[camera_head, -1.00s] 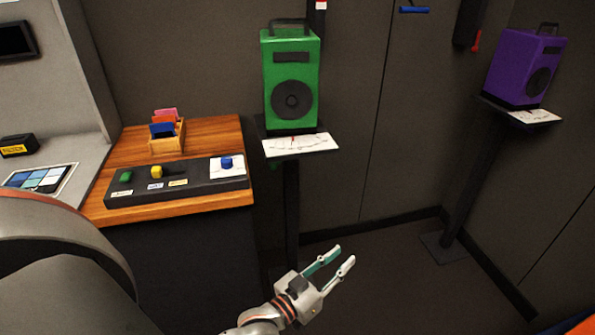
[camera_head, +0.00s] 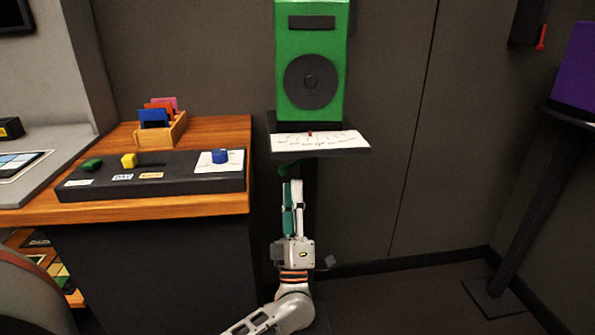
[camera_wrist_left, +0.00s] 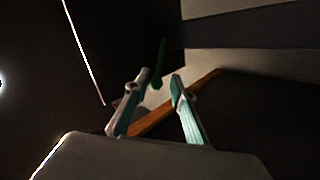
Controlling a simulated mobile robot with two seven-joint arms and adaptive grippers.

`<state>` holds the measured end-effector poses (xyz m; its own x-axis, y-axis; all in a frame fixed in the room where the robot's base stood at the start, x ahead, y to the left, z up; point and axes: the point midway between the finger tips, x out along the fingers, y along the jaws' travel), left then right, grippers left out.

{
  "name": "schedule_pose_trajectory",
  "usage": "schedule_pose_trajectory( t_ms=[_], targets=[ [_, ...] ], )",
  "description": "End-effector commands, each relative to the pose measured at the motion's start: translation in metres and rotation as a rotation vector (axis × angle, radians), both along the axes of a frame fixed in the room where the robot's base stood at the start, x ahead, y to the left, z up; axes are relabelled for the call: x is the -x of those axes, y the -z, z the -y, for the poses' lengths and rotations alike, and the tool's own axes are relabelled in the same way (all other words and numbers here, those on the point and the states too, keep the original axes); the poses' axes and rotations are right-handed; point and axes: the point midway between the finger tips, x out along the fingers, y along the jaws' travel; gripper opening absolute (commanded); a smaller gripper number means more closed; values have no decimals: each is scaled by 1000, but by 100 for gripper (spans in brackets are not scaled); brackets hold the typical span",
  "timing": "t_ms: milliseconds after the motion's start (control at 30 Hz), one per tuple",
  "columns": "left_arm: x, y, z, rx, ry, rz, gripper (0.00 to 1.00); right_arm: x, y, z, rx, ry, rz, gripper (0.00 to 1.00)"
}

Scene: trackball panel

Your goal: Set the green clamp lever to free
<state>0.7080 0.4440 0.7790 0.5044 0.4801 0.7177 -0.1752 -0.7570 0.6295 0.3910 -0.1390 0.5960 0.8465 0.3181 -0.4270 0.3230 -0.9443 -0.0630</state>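The green clamp lever (camera_head: 287,168) shows in the head view as a small green piece under the stand's shelf, below the green speaker (camera_head: 318,60). In the left wrist view the lever (camera_wrist_left: 159,66) is a thin dark green bar beyond the fingertips, about in line with the gap between them. My left gripper (camera_head: 293,183) points up just below the lever, its tips close under it. In the left wrist view the left gripper (camera_wrist_left: 160,76) is open with nothing between its fingers. I cannot tell whether it touches the lever. My right gripper is not in view.
The shelf (camera_head: 320,153) with a white scale card (camera_head: 345,141) is right above the gripper. A wooden desk (camera_head: 215,205) with a black control panel (camera_head: 110,187) stands close on the left. A purple speaker (camera_head: 578,70) is at the far right. Floor between is clear.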

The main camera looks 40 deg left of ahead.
Motion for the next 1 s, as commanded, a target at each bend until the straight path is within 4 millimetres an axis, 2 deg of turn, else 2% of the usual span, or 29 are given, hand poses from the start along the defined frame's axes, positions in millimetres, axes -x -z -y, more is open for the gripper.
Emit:
schedule_pose_trajectory(
  t_ms=[100,400,800,833,900,933,1000],
  targets=[
    [-9,-18,-8,-3,1,8,24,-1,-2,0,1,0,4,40],
    [-30,-46,-27,-4,1,3,24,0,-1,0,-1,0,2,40],
    [-35,-52,-32,-3,2,1,24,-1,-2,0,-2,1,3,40],
    [-35,-52,-32,-3,2,1,22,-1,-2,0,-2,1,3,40],
    [-35,-52,-32,-3,2,1,4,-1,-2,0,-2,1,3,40],
    [-35,-52,-32,-3,2,1,0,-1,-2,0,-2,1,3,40],
    [-34,-52,-32,-3,2,1,0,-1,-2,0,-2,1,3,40]
  ],
)
